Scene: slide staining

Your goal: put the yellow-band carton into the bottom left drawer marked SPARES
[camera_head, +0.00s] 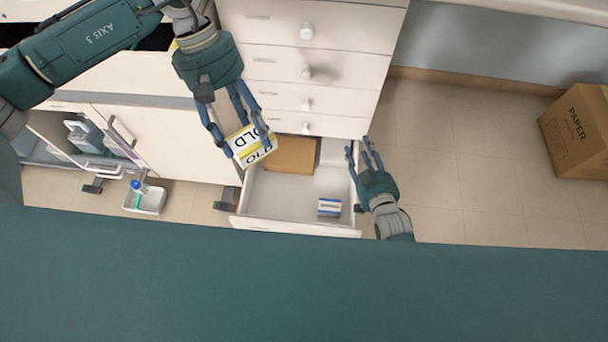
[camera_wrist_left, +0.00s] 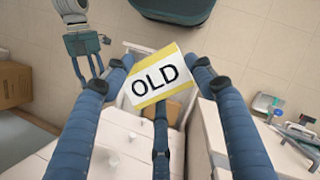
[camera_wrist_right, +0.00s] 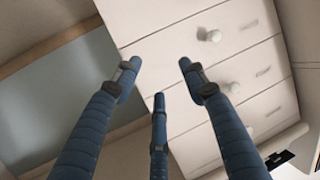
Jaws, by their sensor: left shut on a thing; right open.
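The yellow-band carton (camera_head: 250,146) is white with yellow edges and the word OLD. My left gripper (camera_head: 246,139) is shut on it and holds it above the left part of the open bottom drawer (camera_head: 290,195). The carton (camera_wrist_left: 160,80) also shows between the fingers in the left wrist view. The drawer holds a brown box (camera_head: 291,154) at its back and a small blue-and-white box (camera_head: 329,207) at front right. No SPARES mark is readable. My right gripper (camera_head: 366,154) is open and empty, beside the drawer's right side.
Closed drawers with round knobs (camera_head: 306,74) rise above the open one. A PAPER carton (camera_head: 578,130) stands on the floor at right. A small white tray (camera_head: 145,199) with a bottle is on the floor at left.

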